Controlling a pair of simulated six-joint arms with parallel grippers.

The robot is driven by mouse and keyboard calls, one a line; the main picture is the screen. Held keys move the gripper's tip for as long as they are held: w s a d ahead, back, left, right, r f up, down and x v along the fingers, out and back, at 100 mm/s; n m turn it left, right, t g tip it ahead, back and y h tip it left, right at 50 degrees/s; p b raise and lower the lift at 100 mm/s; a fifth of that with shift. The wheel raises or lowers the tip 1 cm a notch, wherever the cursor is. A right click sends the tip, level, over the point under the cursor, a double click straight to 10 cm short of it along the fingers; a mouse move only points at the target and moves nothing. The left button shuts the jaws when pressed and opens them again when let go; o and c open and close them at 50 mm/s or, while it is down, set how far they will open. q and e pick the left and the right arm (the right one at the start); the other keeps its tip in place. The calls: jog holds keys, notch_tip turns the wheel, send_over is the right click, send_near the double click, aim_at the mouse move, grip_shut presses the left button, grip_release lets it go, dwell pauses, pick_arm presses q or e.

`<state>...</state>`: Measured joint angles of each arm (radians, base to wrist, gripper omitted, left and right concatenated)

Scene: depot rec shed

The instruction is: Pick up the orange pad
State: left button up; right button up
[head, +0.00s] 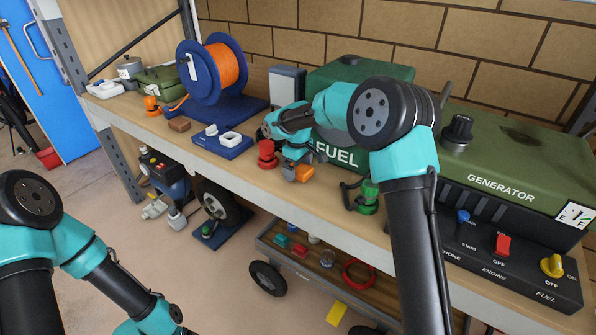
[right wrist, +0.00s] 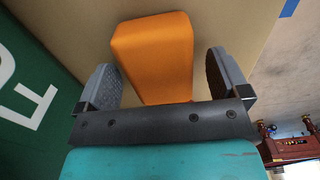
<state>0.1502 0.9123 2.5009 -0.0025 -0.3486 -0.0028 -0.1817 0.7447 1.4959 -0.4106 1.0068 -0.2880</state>
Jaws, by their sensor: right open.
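The orange pad (right wrist: 155,55) is a smooth block that lies on the wooden shelf top in the right wrist view. In the head view it shows small (head: 303,173) near the shelf's front edge. My right gripper (right wrist: 160,85) is open, with one grey finger on each side of the pad's near part and a gap on both sides. In the head view the right gripper (head: 297,158) is right at the pad and partly covers it. My left arm is low at the left; its fingers are out of the picture.
The green fuel can (head: 337,156) stands close behind the right gripper. A red knob-like thing (head: 267,155) is just left of it, and a green item (head: 366,197) is to the right. A blue tray (head: 222,146), an orange cable reel (head: 228,64) and the generator (head: 510,165) share the shelf.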

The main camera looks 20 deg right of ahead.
jog(key=shift+c, duration=0.2)
jog(key=c, duration=1)
jog(key=shift+o, duration=0.2)
jog(key=shift+r, duration=0.1)
jog(key=shift+r, duration=1.7)
jog(key=s+a+r, duration=0.1)
jog(key=s+a, duration=0.3)
jog(key=s, duration=1.1)
jog(key=shift+s+a+r, duration=0.2)
